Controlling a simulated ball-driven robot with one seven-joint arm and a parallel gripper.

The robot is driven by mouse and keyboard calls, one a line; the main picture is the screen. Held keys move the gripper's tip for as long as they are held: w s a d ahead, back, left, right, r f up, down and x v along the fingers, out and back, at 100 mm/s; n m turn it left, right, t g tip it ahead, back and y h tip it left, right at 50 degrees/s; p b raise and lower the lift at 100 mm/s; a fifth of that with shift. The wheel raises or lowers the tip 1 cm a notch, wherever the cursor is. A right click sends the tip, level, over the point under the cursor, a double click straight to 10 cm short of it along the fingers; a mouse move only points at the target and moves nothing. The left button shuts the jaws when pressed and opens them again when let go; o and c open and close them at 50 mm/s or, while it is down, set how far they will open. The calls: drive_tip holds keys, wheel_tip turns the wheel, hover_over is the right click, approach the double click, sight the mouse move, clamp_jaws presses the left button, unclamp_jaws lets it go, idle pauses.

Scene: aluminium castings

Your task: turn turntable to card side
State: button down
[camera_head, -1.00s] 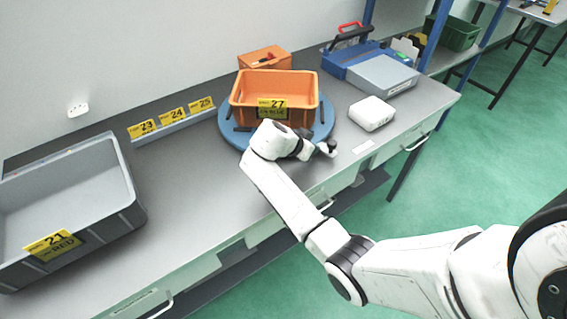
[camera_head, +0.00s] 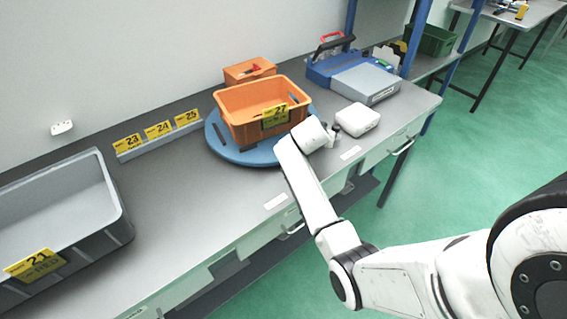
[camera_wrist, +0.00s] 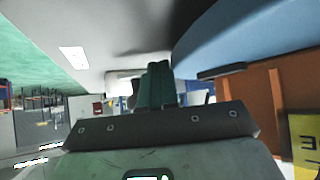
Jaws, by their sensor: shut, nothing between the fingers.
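In the wrist view my gripper's fingers (camera_wrist: 158,84) are together and empty. There the blue disc (camera_wrist: 240,35) and orange crate (camera_wrist: 262,105) lie to their right. I cannot tell whether the fingers touch the disc.
A white box (camera_head: 357,119) stands just right of my gripper. Yellow cards 23, 24 and 25 (camera_head: 157,130) stand on a rail behind left. A small orange bin (camera_head: 249,71) is behind the crate. A grey bin (camera_head: 118,217) is at left; the bench between is clear.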

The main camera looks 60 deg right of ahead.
drive_tip(key=shift+w+d+b, duration=0.1)
drive_tip(key=shift+d+b, duration=0.75)
drive_tip(key=shift+d, duration=1.05)
drive_tip(key=shift+w+d, duration=0.1)
drive_tip(key=shift+d, duration=0.1)
drive_tip(key=shift+r, duration=0.15)
